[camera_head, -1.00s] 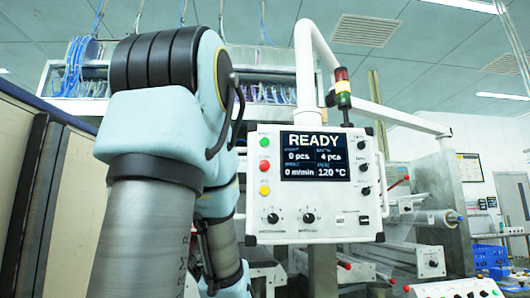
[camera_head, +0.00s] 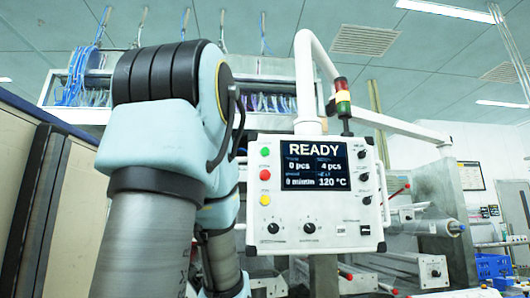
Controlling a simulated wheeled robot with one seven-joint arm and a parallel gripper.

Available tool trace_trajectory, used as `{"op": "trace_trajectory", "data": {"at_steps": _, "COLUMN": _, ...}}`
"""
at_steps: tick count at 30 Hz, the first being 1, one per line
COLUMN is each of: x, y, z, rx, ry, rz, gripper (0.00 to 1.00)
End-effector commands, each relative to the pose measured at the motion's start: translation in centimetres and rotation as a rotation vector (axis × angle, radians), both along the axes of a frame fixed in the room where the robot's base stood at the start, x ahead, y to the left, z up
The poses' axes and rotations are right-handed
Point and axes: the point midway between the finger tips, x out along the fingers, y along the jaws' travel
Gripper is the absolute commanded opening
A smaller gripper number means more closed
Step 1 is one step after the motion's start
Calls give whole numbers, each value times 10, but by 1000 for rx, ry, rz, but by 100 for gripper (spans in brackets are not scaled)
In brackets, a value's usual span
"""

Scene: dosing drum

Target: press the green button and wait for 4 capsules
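A white control panel (camera_head: 314,236) hangs from a white pipe at the picture's centre. Its green button (camera_head: 265,152) is the top one in a column at the panel's left edge, above a red button (camera_head: 265,176) and a yellow button (camera_head: 265,202). The panel's screen (camera_head: 317,166) reads READY, 0 pcs, 4 pcs and 120 °C. No capsules are visible. My arm fills the left of the view, just left of the panel. My gripper is not in view.
Black knobs sit along the panel's right side and lower left. A signal lamp (camera_head: 343,98) stands behind the panel's top. Grey cabinets (camera_head: 75,205) stand at the left. Machinery and blue crates (camera_head: 494,265) are at the right.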

Motion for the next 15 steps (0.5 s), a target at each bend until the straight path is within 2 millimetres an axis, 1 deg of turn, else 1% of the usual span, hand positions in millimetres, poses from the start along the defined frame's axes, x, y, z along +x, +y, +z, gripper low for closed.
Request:
{"op": "trace_trajectory", "data": {"at_steps": 1, "x": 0, "y": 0, "z": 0, "rx": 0, "ry": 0, "rz": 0, "gripper": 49}}
{"op": "trace_trajectory", "data": {"at_steps": 12, "x": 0, "y": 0, "z": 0, "rx": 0, "ry": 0, "rz": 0, "gripper": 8}}
{"op": "trace_trajectory", "data": {"at_steps": 14, "x": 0, "y": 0, "z": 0, "rx": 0, "ry": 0, "rz": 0, "gripper": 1}}
{"op": "trace_trajectory", "data": {"at_steps": 15, "x": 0, "y": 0, "z": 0, "rx": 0, "ry": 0, "rz": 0, "gripper": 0}}
